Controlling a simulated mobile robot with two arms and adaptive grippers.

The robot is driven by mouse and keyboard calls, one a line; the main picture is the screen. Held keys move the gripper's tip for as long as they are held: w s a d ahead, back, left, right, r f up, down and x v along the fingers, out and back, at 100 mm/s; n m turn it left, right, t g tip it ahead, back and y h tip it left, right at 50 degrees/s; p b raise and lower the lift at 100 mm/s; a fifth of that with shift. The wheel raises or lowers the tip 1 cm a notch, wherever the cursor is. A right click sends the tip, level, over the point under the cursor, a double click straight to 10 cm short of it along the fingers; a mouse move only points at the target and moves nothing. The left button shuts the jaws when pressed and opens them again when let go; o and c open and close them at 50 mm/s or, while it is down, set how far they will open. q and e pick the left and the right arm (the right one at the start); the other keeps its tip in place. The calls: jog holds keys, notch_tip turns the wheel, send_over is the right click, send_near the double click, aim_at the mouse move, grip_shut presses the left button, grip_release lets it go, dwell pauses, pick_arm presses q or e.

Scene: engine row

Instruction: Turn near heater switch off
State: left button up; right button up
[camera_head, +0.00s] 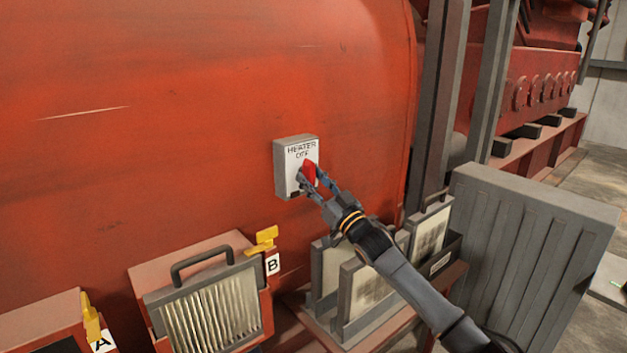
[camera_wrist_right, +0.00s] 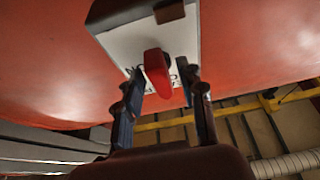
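The heater switch is a grey box with a white face (camera_head: 290,170) on the red tank wall, with "HEATER" and "OFF" lettered at its top. Its red knob (camera_head: 310,170) stands out from the face, tilted in the head view; its exact setting is hard to tell. My right gripper (camera_head: 312,186) is at the knob, its arm coming from the lower right. In the right wrist view, the red knob (camera_wrist_right: 157,70) lies between the two spread fingers (camera_wrist_right: 164,82), with a visible gap on the right; contact on the left is unclear. My left gripper is not in view.
Below are a filter box with a handle (camera_head: 205,300), yellow levers by tags B (camera_head: 272,264) and A (camera_head: 103,342), and a rack of framed panels (camera_head: 365,290). A grey ribbed panel (camera_head: 530,250) stands right. The wall around the switch is clear.

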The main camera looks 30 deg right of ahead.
aim_at(313, 180)
jog(key=v, duration=0.5)
jog(key=shift+f, duration=0.1)
jog(key=s, duration=1.2)
jog(key=shift+d, duration=0.5)
